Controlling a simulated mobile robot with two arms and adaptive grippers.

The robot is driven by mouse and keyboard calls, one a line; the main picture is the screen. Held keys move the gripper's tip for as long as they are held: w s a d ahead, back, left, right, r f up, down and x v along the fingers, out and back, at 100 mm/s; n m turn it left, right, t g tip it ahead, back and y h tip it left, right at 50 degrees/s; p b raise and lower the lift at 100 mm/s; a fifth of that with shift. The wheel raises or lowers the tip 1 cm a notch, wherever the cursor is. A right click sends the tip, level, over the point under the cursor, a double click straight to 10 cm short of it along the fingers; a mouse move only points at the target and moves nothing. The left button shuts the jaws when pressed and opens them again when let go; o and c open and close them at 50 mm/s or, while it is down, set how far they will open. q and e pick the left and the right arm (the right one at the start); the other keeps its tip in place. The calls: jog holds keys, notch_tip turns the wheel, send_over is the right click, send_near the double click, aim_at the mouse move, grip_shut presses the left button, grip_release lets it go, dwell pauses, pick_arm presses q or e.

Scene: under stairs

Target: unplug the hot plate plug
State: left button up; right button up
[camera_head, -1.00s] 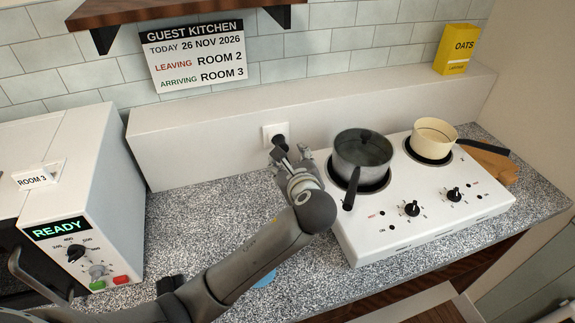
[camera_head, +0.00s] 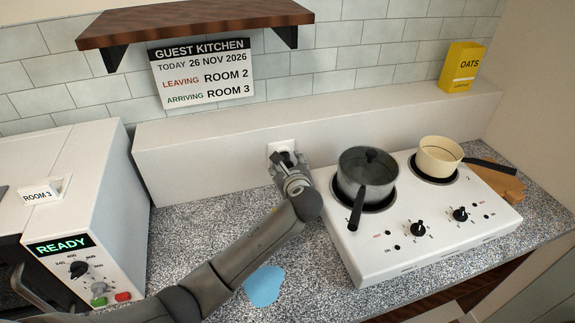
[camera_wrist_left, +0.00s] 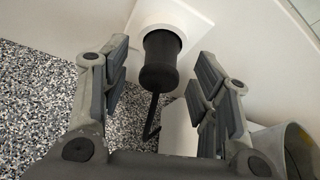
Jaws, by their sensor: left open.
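The black hot plate plug (camera_wrist_left: 159,62) sits in the white wall socket (camera_wrist_left: 188,17) in the left wrist view, its cord hanging down from it. My left gripper (camera_wrist_left: 160,88) is open, with one finger on each side of the plug and visible gaps to it. In the head view my left gripper (camera_head: 287,162) is at the socket (camera_head: 279,147) on the low white ledge wall and hides most of the plug. The white hot plate (camera_head: 400,222) stands just right of the gripper. My right gripper is not in view.
A grey pot (camera_head: 367,177) with a black handle and a cream pan (camera_head: 438,157) stand on the hot plate. A white oven (camera_head: 90,205) is at the left. A blue patch (camera_head: 264,286) lies on the speckled counter (camera_head: 185,235). A wooden shelf (camera_head: 195,22) hangs above.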

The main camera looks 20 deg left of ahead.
pick_arm(q)
jog(key=shift+w+a, duration=0.1)
jog(key=shift+w, duration=0.05)
grip_shut()
dwell(0.6)
